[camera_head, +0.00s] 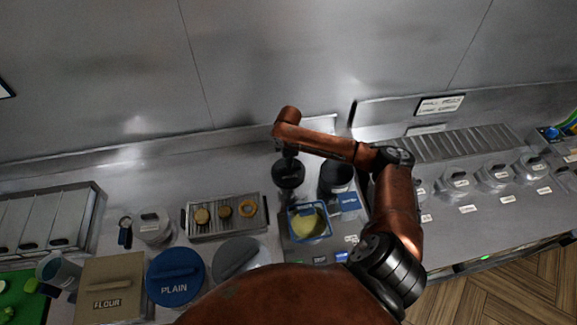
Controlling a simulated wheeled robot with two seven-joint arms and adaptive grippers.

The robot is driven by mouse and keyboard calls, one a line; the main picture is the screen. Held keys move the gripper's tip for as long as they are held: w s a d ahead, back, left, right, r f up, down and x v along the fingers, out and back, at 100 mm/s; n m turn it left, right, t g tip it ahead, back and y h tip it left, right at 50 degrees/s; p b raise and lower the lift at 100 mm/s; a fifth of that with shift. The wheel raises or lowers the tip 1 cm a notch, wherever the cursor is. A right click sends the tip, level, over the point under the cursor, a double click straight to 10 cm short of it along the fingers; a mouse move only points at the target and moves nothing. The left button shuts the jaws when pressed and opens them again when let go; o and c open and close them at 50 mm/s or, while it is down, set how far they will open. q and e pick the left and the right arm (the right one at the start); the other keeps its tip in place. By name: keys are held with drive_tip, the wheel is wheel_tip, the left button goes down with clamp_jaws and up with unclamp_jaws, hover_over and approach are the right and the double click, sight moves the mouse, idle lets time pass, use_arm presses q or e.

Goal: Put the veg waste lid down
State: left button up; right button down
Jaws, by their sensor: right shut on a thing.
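My right gripper (289,155) points down at the middle of the counter, its arm coming in from the right. It is shut on a dark round lid (289,177), which I take to be the veg waste lid; the fingers are small and dark against it. The lid is left of a black round bin (337,180) with a blue label (348,202) on its front. The bin looks open at the top. I cannot tell whether the lid touches the steel surface below it. My left gripper is not in view.
A blue-rimmed basket (291,225) with yellow contents stands just in front of the lid. A rack (190,227) with several fried pieces is at its left. A blue PLAIN lid (176,292), a FLOUR box (108,303) and a grey lid (232,257) are nearer. Several lidded pots (495,176) stand right.

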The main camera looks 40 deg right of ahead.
drive_tip(key=c, duration=2)
unclamp_jaws()
drive_tip(key=shift+f, duration=0.1)
drive_tip(key=shift+o, duration=0.2)
wheel_tip(320, 180, up, 12)
drive_tip(key=shift+r, duration=0.2)
